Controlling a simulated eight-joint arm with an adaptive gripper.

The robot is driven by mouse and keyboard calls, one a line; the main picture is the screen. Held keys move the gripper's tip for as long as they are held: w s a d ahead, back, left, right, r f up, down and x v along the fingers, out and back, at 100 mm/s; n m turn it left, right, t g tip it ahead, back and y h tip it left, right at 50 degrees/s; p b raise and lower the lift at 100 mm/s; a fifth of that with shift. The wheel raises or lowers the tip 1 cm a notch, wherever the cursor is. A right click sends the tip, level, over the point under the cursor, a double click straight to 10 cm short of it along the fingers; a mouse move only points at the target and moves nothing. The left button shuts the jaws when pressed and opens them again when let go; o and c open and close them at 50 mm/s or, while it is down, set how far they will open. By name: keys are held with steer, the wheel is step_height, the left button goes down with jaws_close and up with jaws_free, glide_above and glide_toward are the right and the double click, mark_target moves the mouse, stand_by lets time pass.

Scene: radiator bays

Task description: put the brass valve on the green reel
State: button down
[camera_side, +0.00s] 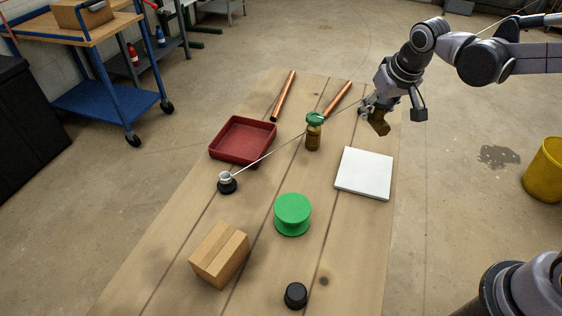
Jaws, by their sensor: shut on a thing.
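The brass valve (379,123) is a small, blocky, brown-gold piece at the upper right. My gripper (376,109) is shut on it and holds it tilted, seemingly above the far right part of the table. The fingers hide its upper part. The green reel (292,213) stands upright on the table in the middle, with a flat round top and a wider-looking rim below. Its top is bare. My gripper is apart from the reel, up and to the right of it in the picture.
A green-topped amber jar-like object (313,137) stands between them. A thin taut cord (268,155) runs from a small black-based post (227,184) towards my arm. A white slab (363,173), red tray (243,140), copper pipes (284,96), carton (219,254) and black knob (295,295) lie around.

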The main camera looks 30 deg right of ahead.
steer(key=s+a+r+n+g+y, duration=0.1)
steer(key=s+a+r+n+y, duration=0.15)
steer(key=a+n, duration=0.35)
steer(key=s+a+r+n+y, duration=0.1)
steer(key=s+a+n+y, duration=0.15)
steer(key=a+n, duration=0.4)
steer(key=m+h, duration=0.1)
steer(key=m, duration=0.1)
glide_above(278, 203)
steer(key=s+d, duration=0.1)
steer(key=f, duration=0.7)
steer(key=shift+d, duration=0.2)
steer(key=shift+a+f, duration=0.1)
steer(key=shift+f, duration=2)
steer(key=shift+f, duration=0.1)
steer(key=c, duration=0.7)
jaws_free()
